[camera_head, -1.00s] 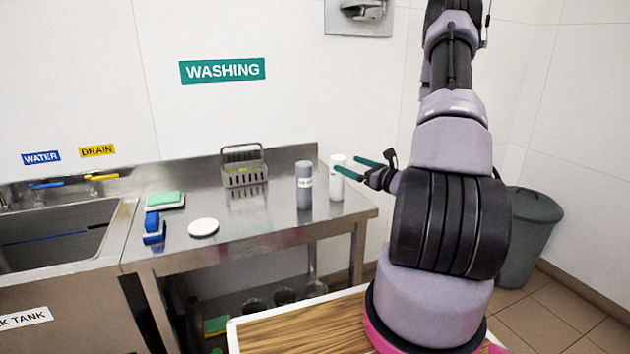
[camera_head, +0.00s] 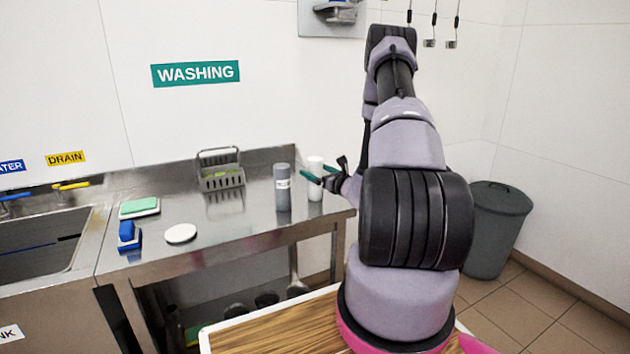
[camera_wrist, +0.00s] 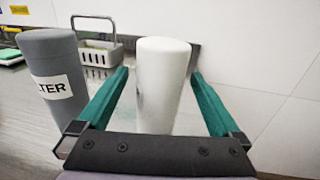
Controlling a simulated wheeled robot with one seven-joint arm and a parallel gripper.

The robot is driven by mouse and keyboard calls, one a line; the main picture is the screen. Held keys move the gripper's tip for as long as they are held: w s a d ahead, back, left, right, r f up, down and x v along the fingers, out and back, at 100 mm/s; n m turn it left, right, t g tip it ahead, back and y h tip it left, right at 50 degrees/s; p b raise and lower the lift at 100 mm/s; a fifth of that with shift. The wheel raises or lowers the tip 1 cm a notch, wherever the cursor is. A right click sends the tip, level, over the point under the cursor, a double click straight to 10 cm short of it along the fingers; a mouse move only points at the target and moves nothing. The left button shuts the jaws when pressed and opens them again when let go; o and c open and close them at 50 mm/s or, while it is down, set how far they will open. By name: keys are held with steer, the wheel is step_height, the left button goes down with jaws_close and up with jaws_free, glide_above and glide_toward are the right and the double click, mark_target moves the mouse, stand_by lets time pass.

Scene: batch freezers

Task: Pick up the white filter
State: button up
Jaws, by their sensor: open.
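The white filter (camera_wrist: 162,85) is a white cylinder standing upright on the steel counter. In the wrist view it stands between the two green fingers of my open gripper (camera_wrist: 160,95), with a gap visible on each side. In the head view the white filter (camera_head: 315,180) is at the right end of the counter, partly covered by my gripper (camera_head: 318,178). I cannot tell whether a finger touches it. A grey filter (camera_wrist: 52,85) with a white label stands upright just to its left; it also shows in the head view (camera_head: 282,188).
A sink (camera_head: 35,255) is at left. A grey bin (camera_head: 497,225) stands at right.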

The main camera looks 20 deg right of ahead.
steer(key=shift+w+a, duration=0.1)
steer(key=shift+w, duration=0.5)
jaws_close()
steer(key=shift+r, duration=0.1)
